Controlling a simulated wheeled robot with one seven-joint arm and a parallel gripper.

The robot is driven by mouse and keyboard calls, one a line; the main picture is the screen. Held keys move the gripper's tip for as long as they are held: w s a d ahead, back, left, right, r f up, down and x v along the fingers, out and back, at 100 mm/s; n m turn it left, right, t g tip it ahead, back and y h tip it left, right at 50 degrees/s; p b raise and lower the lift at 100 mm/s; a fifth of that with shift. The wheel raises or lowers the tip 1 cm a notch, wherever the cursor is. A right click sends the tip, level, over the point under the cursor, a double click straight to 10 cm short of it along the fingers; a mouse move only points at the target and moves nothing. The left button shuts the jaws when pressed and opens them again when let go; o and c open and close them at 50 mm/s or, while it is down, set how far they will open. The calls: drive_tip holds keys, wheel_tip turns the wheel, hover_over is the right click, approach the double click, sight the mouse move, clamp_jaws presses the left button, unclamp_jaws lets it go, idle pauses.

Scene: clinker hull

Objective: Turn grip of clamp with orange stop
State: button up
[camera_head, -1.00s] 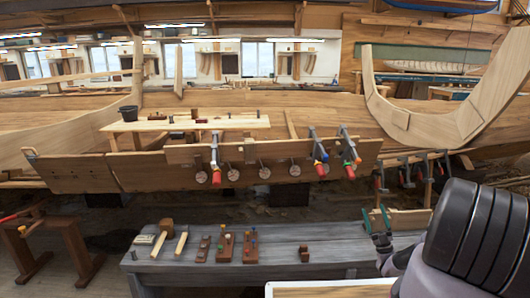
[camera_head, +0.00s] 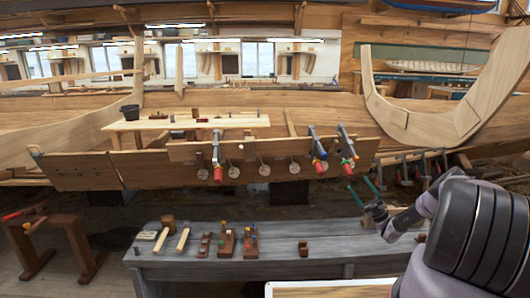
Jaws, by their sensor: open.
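Three clamps with red grips hang on the plank of the hull. The left clamp (camera_head: 216,152) stands apart. The middle clamp (camera_head: 317,148) shows a blue part above its grip, and the right clamp (camera_head: 346,146) shows a green part. I cannot make out for sure which one has an orange stop. My gripper (camera_head: 361,190), with green fingers, is open and empty. It shows below and slightly right of the right clamp's grip, apart from it, with its fingers pointing up and left.
Below is a grey bench (camera_head: 340,246) with mallets (camera_head: 178,240), wooden planes (camera_head: 228,241) and a small brown block (camera_head: 303,248). More clamps (camera_head: 424,169) hang at the right, behind my arm. A black bucket (camera_head: 129,113) stands on a plank above. A brown trestle (camera_head: 58,245) stands at the left.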

drive_tip(key=s+a+r+n+g+h, duration=0.2)
drive_tip(key=a+r+n+g+h, duration=0.2)
drive_tip(key=a+r+n+g, duration=0.45)
drive_tip(key=s+a+r+n+g+h, duration=0.25)
drive_tip(key=a+r+n+g, duration=0.35)
drive_tip(key=r+n+g, duration=0.35)
drive_tip(key=s+a+r+n+t+h, duration=0.2)
drive_tip(key=s+a+r+n+h, duration=0.3)
drive_tip(key=s+r+n+h, duration=0.55)
drive_tip(key=s+d+r+n+t+h, duration=0.3)
drive_tip(key=s+r+n+t, duration=0.2)
drive_tip(key=s, duration=0.6)
drive_tip(key=s+d+r+n+t+h, duration=0.3)
drive_tip(key=s+r+n+t, duration=0.3)
drive_tip(key=s, duration=0.5)
drive_tip(key=shift+r+t+h, duration=0.3)
drive_tip(key=shift+r+t, duration=0.1)
drive_tip(key=shift+r, duration=0.2)
